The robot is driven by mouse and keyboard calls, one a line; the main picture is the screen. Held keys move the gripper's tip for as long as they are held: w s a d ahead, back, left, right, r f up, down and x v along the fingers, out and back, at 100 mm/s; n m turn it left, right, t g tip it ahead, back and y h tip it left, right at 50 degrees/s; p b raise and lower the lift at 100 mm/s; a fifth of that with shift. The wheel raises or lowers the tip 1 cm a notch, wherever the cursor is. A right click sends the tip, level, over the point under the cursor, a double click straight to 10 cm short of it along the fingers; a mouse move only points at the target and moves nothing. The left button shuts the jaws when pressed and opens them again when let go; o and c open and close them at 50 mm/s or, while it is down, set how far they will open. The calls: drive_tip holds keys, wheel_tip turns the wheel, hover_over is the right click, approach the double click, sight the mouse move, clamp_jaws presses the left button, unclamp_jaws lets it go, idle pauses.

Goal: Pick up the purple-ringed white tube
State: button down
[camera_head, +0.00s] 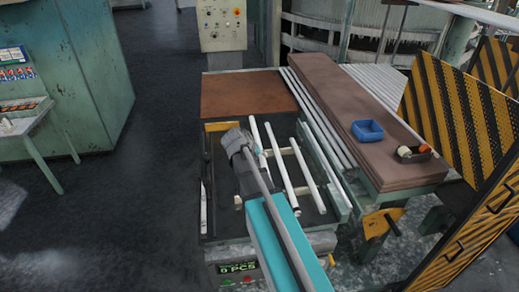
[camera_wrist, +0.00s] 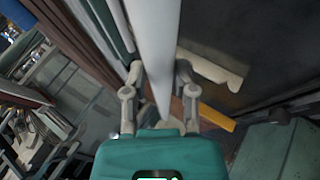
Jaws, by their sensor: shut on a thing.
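My gripper (camera_wrist: 158,76) is shut on a white tube (camera_wrist: 155,45), which runs lengthwise between its two fingers in the wrist view. No purple ring can be made out on the visible part, and its lower part is hidden by my gripper body. In the head view my gripper (camera_head: 238,142) is over the left part of a dark-floored rack (camera_head: 222,215). A white tube (camera_head: 255,133) shows just right of it. Two more white tubes lie to the right, a middle tube (camera_head: 279,160) and a right tube (camera_head: 311,166). Ring colours are too small to tell.
Striped yellow-black barriers (camera_head: 450,110) stand at the right. The floor (camera_head: 150,130) at left is clear.

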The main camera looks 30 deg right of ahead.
sight(261, 163)
drive_tip(key=shift+s+a+r+p, duration=0.15)
drive_tip(key=shift+s+a+r, duration=0.1)
drive_tip(key=shift+s, duration=0.25)
drive_tip(key=shift+s+a+r+p, duration=0.1)
drive_tip(key=shift+s+r+p, duration=0.1)
drive_tip(key=shift+s, duration=0.35)
drive_tip(key=shift+s+a+r+p, duration=0.15)
drive_tip(key=shift+s+a+r, duration=0.1)
drive_tip(key=shift+s, duration=0.25)
drive_tip(key=shift+f, duration=0.15)
drive_tip(key=shift+w+f+b, duration=0.1)
drive_tip(key=shift+f+b, duration=1.15)
drive_tip(key=shift+b, duration=0.1)
drive_tip(key=shift+d+r, duration=0.1)
drive_tip(key=shift+d, duration=0.1)
